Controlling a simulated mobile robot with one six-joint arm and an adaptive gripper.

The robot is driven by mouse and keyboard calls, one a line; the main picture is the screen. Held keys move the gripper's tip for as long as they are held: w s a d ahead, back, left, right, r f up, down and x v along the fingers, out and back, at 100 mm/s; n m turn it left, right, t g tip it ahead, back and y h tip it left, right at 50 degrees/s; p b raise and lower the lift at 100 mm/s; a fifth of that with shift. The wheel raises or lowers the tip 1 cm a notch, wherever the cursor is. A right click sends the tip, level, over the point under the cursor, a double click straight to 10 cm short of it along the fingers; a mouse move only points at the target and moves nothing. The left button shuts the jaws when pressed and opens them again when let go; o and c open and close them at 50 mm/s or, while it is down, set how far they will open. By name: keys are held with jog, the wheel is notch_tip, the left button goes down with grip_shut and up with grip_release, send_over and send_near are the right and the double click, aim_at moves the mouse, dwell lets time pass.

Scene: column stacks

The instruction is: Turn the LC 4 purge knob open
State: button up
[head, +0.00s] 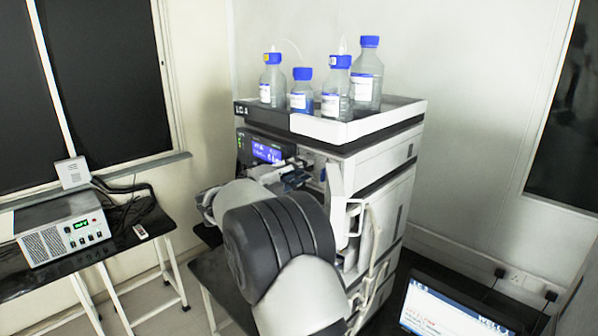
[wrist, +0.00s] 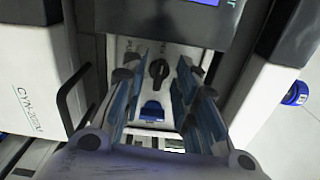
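The column stack marked LC 4 (head: 372,165) stands in the middle of the head view, with a lit display (head: 267,152) on its front. In the wrist view a black knob (wrist: 159,71) sits on the pale front panel, its pointer close to upright. A blue fitting (wrist: 152,110) is below it. My gripper (wrist: 159,86) is open, its two fingers on either side of the knob with gaps on both sides. Nothing is held. In the head view my gripper (head: 290,177) is at the stack's front, below the display, and my arm hides much of the lower front and the knob.
Several blue-capped bottles (head: 335,88) stand in the tray (head: 390,118) on top. An open white door (wrist: 35,75) is left of the gripper in the wrist view, and a white housing (wrist: 275,70) is on the right.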

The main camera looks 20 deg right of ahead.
jog(key=shift+a, duration=0.1)
jog(key=v, duration=1.1)
jog(key=shift+s+a, duration=0.15)
jog(key=shift+a, duration=0.25)
jog(key=shift+r, duration=0.1)
jog(key=w+a+r+n+t+y+b, duration=0.2)
jog(key=a+n+t+y+b, duration=0.3)
jog(key=n+t+y+b, duration=0.65)
jog(key=s+a+f+n+g+y+b, duration=0.3)
jog(key=s+a+f+n+y+b, duration=0.3)
jog(key=s+f+n, duration=0.5)
jog(key=s+d+f+n+g+b, duration=0.1)
jog(key=s+f+n+g+b, duration=0.3)
jog(key=s+f, duration=0.9)
jog(key=s+d+f+n+g+b, duration=0.2)
jog(key=s+f+n+g+b, duration=0.2)
jog(key=s+f, duration=1)
jog(key=s+n+g, duration=0.2)
jog(key=s, duration=0.2)
jog(key=shift+s+d, duration=0.15)
jog(key=shift+d, duration=0.05)
